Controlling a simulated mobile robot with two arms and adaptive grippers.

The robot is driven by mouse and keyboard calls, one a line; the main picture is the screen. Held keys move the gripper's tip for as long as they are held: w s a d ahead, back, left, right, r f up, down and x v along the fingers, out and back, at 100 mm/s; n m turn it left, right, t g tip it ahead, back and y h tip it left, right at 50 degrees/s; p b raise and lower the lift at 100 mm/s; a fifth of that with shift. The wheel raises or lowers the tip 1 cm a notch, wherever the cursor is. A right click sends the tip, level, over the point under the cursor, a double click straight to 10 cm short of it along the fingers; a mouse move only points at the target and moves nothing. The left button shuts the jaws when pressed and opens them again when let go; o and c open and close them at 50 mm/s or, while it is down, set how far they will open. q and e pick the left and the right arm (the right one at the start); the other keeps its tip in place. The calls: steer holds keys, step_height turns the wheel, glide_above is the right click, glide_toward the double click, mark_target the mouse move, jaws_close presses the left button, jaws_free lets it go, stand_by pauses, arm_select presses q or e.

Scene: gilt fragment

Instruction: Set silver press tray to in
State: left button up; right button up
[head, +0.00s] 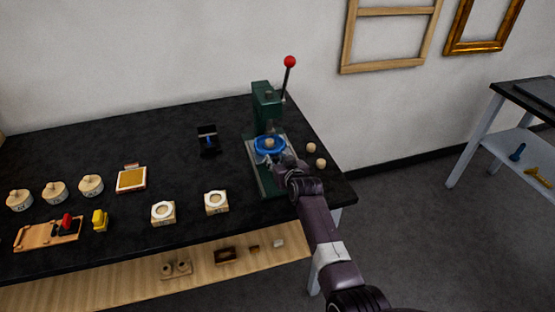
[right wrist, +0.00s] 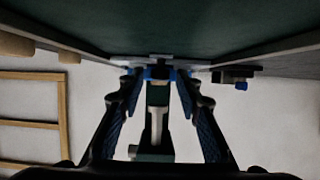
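A green press (head: 266,104) with a red-knobbed lever stands at the right of the black table. A blue round piece (head: 264,151) with a small wooden knob sits at the press, above its pale-edged base (head: 268,186). I cannot clearly make out a separate silver tray; a pale strip (right wrist: 160,57) shows beyond my fingertips in the right wrist view, with blue parts beside it. My right gripper (head: 283,163) is at the front right of the blue piece. In the wrist view its fingers (right wrist: 159,82) are apart, with no object clearly gripped. My left gripper is out of view.
Two wooden balls (head: 316,155) lie right of the press. A small black stand (head: 208,140) is left of it. A wooden shelf (head: 130,286) is below. The table between these is clear.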

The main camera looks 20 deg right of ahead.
steer(key=v, duration=1.2)
stand_by(0.4)
steer(key=s+f+n+g, duration=0.1)
steer(key=s+f+g, duration=0.2)
steer(key=s, duration=1)
steer(key=s+f+g, duration=0.4)
steer(key=s, duration=0.9)
steer(key=s+f+n+g, duration=0.1)
steer(key=s+f+g, duration=0.2)
steer(key=s, duration=1)
step_height(320, 180, down, 27)
steer(key=s+g, duration=0.1)
steer(key=s, duration=0.1)
steer(key=s+d+f, duration=0.1)
steer(key=s+f, duration=0.7)
steer(key=s+d+f+g, duration=0.1)
steer(key=s+d+f, duration=0.1)
steer(key=s+f, duration=0.6)
steer(key=shift+s+d+g+b, duration=0.3)
steer(key=shift+s+b, duration=0.05)
steer(key=shift+s, duration=0.25)
